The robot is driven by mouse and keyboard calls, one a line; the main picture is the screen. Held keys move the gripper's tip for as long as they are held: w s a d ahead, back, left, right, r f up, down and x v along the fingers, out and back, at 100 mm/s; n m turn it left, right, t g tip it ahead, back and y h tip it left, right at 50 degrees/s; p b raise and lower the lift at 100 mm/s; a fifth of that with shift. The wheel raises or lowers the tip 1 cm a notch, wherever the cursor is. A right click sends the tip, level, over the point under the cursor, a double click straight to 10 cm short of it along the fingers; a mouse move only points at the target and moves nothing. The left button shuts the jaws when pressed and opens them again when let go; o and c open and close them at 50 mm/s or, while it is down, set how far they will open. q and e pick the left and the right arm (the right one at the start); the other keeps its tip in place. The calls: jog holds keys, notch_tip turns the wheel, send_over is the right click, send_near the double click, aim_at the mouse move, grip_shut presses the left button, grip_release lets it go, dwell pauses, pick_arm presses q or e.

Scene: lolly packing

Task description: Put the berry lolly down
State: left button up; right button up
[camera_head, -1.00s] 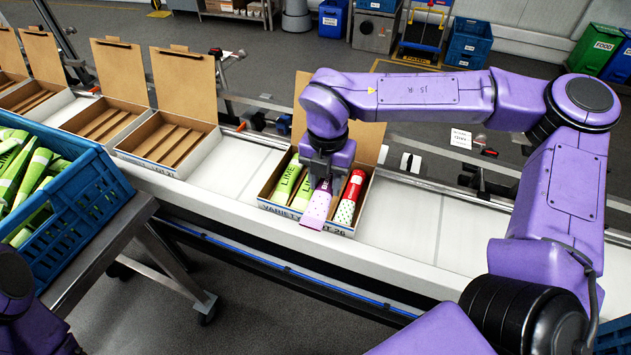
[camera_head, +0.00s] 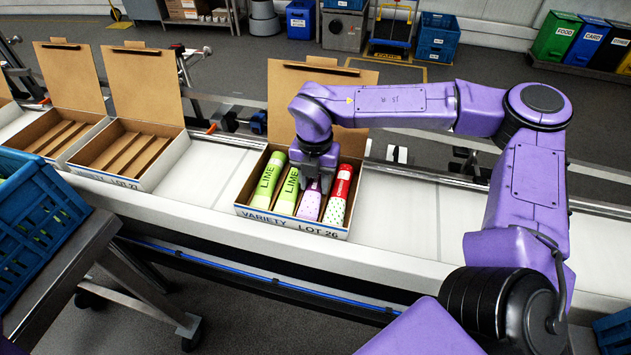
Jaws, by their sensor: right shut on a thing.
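The berry lolly (camera_head: 309,205), in a pink wrapper with dots, lies in the open variety box (camera_head: 268,219) marked Lot 26. It sits in a slot between a green lime lolly (camera_head: 287,192) and a red lolly (camera_head: 338,197). Another lime lolly (camera_head: 267,181) lies at the box's left side. My right gripper (camera_head: 314,176) reaches down into the box from above and is shut on the berry lolly's upper part, which it hides. My left gripper is out of view.
Empty open boxes (camera_head: 146,184) stand further left on the white conveyor (camera_head: 410,222). A blue crate (camera_head: 32,222) is at the left edge on a metal stand. The conveyor right of the variety box is clear.

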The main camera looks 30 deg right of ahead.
aim_at(315, 183)
jog(key=shift+w+f, duration=0.15)
jog(key=shift+f, duration=0.3)
jog(key=shift+d+f+b, duration=0.1)
jog(key=shift+f+b, duration=0.15)
jog(key=shift+b, duration=0.05)
jog(key=o, duration=0.8)
jog(key=shift+r, duration=0.1)
notch_tip(315, 183, up, 13)
jog(key=shift+r, duration=0.1)
